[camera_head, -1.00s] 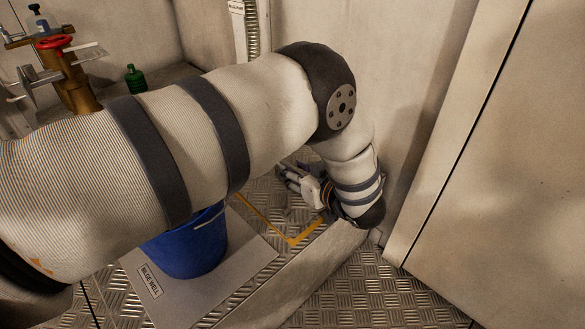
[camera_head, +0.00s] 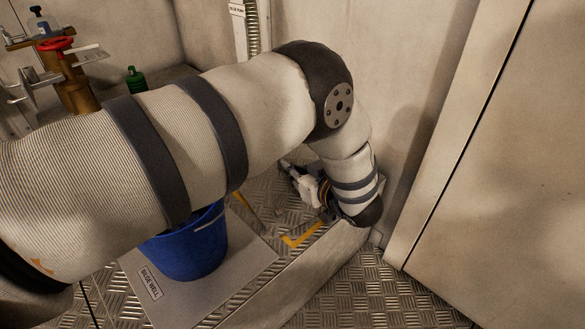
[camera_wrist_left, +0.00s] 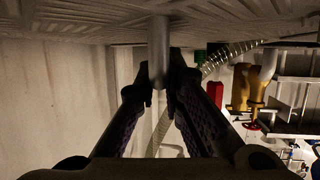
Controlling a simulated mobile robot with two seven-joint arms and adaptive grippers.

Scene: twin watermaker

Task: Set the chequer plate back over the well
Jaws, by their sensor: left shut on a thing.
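My left gripper (camera_head: 290,172) is low near the floor in the corner, partly hidden by its wrist. In the left wrist view its fingers (camera_wrist_left: 160,82) are shut on a metal post (camera_wrist_left: 158,45). The post joins a chequer-patterned surface (camera_wrist_left: 80,20), which looks like the chequer plate. In the head view a chequer surface (camera_head: 268,192) beside the gripper covers part of a yellow floor marking (camera_head: 303,237); plate and floor are hard to tell apart. The well opening is not clearly seen. A grey panel (camera_head: 237,268) bears a "BILGE WELL" label. My right gripper is not in view.
A blue bucket (camera_head: 190,248) stands on the grey panel, partly hidden by my left arm. A wall and a large pale cabinet (camera_head: 500,170) bound the right side. Brass pipework with a red handwheel (camera_head: 55,44) and a green bottle (camera_head: 136,79) are at back left.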

